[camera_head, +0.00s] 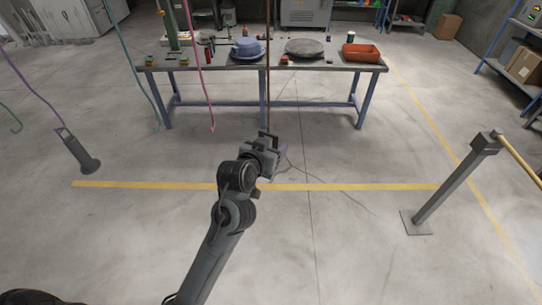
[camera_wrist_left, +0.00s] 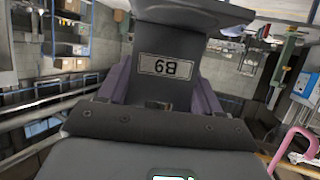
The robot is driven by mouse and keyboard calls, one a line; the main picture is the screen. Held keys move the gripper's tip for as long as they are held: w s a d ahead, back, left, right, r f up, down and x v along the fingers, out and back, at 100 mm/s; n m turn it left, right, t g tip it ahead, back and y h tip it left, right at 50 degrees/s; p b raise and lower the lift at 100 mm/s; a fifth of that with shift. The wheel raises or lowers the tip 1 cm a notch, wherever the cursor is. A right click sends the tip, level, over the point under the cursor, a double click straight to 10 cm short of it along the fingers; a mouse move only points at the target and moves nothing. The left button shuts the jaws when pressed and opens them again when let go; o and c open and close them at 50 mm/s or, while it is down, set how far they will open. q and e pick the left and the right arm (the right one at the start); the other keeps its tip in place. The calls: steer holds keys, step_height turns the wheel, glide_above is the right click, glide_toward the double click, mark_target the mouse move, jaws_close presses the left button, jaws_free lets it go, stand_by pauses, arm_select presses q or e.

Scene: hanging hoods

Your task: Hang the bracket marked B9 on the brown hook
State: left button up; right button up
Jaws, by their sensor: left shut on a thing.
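My left gripper (camera_head: 268,145) is in the middle of the head view, shut on the bracket marked B9. In the left wrist view the dark grey bracket (camera_wrist_left: 165,92) fills the upper middle, and its label reads upside down. In the head view the gripper mostly hides the bracket. The brown hook's thin rod (camera_head: 268,60) hangs straight down in front of the table to just above the gripper. Its lower end is hidden at the gripper, so I cannot tell whether it touches the bracket. My right gripper is not in view.
A pink hook (camera_head: 212,128) and a teal hook (camera_head: 157,128) hang empty to the left. A dark hood (camera_head: 78,152) hangs at the far left under the purple line. A workbench (camera_head: 335,67) stands behind. A grey post (camera_head: 455,185) stands at right.

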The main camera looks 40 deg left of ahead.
arm_select(q)
steer(key=shift+s+r, duration=0.1)
steer(key=shift+w+a, duration=0.2)
steer(key=shift+w, duration=0.1)
stand_by(0.3)
stand_by(0.4)
steer(key=shift+w+a, duration=0.2)
steer(key=shift+w, duration=0.05)
steer(key=shift+w+a+b, duration=0.55)
steer(key=shift+w+b, duration=0.1)
steer(key=shift+w+a, duration=0.2)
steer(key=shift+w, duration=0.05)
steer(key=shift+w, duration=0.1)
steer(key=shift+w+a+b, duration=0.65)
steer(key=shift+w+a, duration=0.1)
steer(key=shift+w, duration=0.1)
